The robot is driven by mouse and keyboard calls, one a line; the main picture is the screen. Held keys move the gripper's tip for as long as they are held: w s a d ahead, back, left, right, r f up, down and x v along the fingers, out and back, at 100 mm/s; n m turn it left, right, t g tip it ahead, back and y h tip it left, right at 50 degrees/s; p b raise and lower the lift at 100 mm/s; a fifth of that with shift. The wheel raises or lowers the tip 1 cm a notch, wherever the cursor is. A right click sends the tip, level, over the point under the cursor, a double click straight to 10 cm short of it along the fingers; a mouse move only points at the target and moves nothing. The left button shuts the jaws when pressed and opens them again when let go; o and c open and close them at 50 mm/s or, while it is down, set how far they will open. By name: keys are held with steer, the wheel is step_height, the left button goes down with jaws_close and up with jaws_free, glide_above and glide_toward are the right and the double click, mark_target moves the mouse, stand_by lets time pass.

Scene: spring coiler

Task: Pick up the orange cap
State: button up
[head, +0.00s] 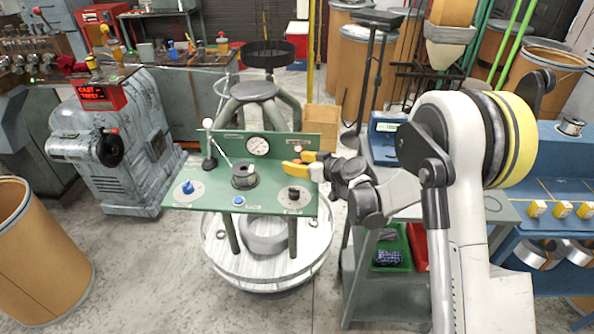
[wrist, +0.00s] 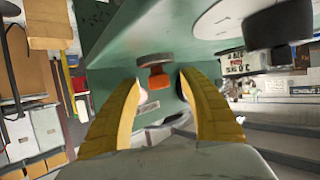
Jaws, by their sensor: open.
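The orange cap (wrist: 158,82) shows in the wrist view, joined to a brown-grey disc at the green panel. In the head view a small reddish-orange spot (head: 298,149), likely the same cap, sits at the upright back plate, just beyond my fingers. My gripper (head: 299,163) is open, with yellow fingers. In the wrist view my gripper's fingertips (wrist: 160,75) stand on either side of the cap, with gaps visible. I cannot tell from these views whether the cap is fully between the fingers in depth.
The green panel (head: 210,195) carries a round gauge (head: 258,146), a blue knob (head: 187,187), a black knob (head: 294,193) and a central dark cylinder (head: 244,175). A white-balled lever (head: 208,125) stands at its left. A grey cart (head: 385,290) is to the right.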

jaws_close()
steer(key=shift+r, duration=0.15)
